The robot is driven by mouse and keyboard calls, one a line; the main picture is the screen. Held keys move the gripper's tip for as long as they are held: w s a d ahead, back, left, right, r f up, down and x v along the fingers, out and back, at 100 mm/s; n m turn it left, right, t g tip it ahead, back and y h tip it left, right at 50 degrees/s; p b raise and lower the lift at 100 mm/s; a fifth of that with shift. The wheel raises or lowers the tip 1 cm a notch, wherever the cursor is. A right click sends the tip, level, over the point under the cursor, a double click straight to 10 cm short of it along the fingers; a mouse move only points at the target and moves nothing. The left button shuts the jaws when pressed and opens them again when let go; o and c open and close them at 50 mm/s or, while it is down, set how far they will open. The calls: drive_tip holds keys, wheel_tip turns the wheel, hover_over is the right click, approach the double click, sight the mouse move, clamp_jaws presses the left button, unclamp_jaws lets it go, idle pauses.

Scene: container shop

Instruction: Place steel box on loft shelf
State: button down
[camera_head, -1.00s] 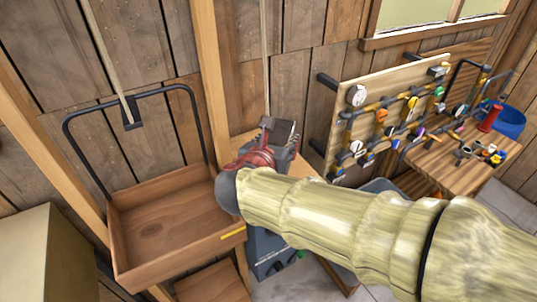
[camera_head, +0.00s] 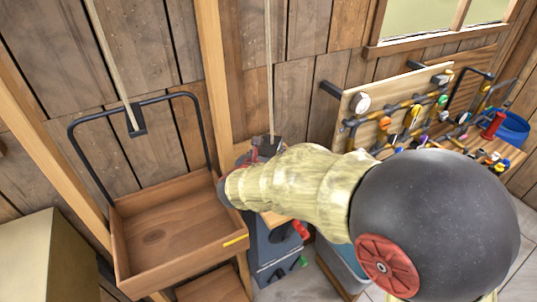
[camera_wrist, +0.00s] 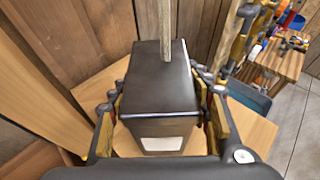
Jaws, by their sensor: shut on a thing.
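The steel box (camera_wrist: 158,92), dark grey with a pale label on its near face, fills the middle of the wrist view. My gripper (camera_wrist: 161,108) has one finger on each side of the box and is shut on it. In the head view my arm hides most of my gripper (camera_head: 252,157) and only a dark part of the box (camera_head: 267,144) shows. A pale wooden surface (camera_wrist: 243,140) lies below the box; I cannot tell whether they touch. I cannot single out the loft shelf with certainty.
A rope (camera_head: 268,65) runs down to the box's top; I cannot tell if it is attached. An empty wooden tray (camera_head: 165,226) with a black handle hangs at left. A pegboard (camera_head: 352,125) with valves and a blue bin (camera_head: 513,128) are at right.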

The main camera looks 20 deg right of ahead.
drive_tip(key=shift+f, duration=0.3)
drive_tip(key=shift+f, duration=0.1)
drive_tip(key=shift+f, duration=0.1)
drive_tip(key=c, duration=0.9)
unclamp_jaws()
